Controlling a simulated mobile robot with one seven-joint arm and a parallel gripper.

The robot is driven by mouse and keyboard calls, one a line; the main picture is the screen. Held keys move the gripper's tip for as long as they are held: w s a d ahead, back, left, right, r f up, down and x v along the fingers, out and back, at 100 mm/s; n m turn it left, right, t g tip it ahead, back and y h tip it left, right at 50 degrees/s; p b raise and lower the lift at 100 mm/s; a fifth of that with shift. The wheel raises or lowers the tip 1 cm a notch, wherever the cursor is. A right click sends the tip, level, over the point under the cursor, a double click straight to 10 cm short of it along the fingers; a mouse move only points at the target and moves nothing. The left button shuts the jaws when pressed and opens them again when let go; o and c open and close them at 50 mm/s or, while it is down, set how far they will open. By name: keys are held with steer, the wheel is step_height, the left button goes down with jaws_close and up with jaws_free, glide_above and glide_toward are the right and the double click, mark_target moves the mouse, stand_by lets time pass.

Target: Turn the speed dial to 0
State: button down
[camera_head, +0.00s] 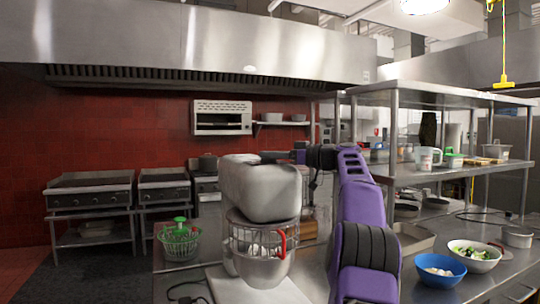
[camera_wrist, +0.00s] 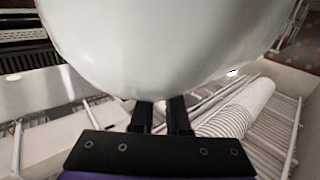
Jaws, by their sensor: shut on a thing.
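The stand mixer (camera_head: 262,190) is a large pale machine with a rounded head, a wire guard, a bowl (camera_head: 262,268) and a red handle. It stands on the steel counter in the head view. Its smooth pale head (camera_wrist: 165,45) fills the top of the wrist view. My gripper (camera_wrist: 163,104) has its two dark fingers close together against this head. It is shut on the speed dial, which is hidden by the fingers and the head.
A green basket (camera_head: 178,243) stands left of the mixer. A blue bowl (camera_head: 440,271) and a white bowl of salad (camera_head: 474,257) are on the right. A steel shelf (camera_head: 450,170) stands behind them. A ribbed pale cylinder (camera_wrist: 240,108) shows below the mixer in the wrist view.

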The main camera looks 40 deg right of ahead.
steer(key=shift+r, duration=0.1)
steer(key=c, duration=0.9)
jaws_free()
steer(key=b+v, duration=0.2)
steer(key=v, duration=1.5)
steer(key=shift+s+d, duration=0.2)
